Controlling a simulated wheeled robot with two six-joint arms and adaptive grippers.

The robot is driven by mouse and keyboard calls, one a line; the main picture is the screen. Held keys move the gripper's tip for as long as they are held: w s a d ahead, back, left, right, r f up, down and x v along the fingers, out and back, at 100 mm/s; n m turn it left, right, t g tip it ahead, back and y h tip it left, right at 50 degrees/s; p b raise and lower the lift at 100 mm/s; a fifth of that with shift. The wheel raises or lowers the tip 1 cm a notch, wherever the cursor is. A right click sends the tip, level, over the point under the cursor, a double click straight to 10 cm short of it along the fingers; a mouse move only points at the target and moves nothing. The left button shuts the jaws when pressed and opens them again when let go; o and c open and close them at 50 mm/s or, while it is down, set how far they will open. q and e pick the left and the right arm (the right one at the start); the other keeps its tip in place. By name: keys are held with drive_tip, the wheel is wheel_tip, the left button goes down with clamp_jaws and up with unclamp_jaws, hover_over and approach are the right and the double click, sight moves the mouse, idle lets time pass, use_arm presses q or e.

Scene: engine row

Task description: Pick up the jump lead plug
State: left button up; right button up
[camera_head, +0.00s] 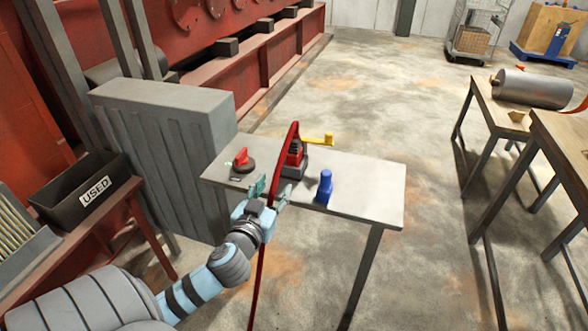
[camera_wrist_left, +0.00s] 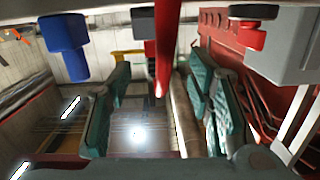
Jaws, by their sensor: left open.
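The jump lead plug (camera_head: 295,156) looks like the red and black piece standing on a dark grey base on the metal table. A red lead (camera_head: 293,128) arches from its top and hangs down past the table's near edge. My left gripper (camera_head: 270,188) is open and empty at that edge, short of the plug. The lead passes across the gap between its fingers; I cannot tell if it touches them. In the left wrist view, which looks upside down, the lead (camera_wrist_left: 164,45) runs down between the open fingers (camera_wrist_left: 160,98), and partly hides the plug. My right gripper is not in view.
The table (camera_head: 375,190) also bears a red knob (camera_head: 241,157) on a dark round base at left, a yellow handle (camera_head: 317,139) behind the plug and a blue upright piece (camera_head: 324,187) at right. A grey ribbed cabinet (camera_head: 165,150) stands left. The table's right end is clear.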

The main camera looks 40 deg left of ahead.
sight(292, 146)
use_arm(q)
drive_tip(key=shift+t, duration=0.6)
drive_tip(key=w+a+r, duration=0.1)
drive_tip(key=w, duration=0.3)
drive_tip(key=w+a+r, duration=0.1)
drive_tip(key=w+a, duration=0.1)
drive_tip(key=w, duration=0.3)
drive_tip(key=w+a+r, duration=0.1)
drive_tip(key=w+r, duration=0.1)
drive_tip(key=w, duration=0.3)
drive_tip(key=shift+a, duration=0.15)
clamp_jaws()
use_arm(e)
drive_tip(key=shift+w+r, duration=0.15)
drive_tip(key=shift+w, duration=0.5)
use_arm(q)
drive_tip(key=shift+r, duration=0.1)
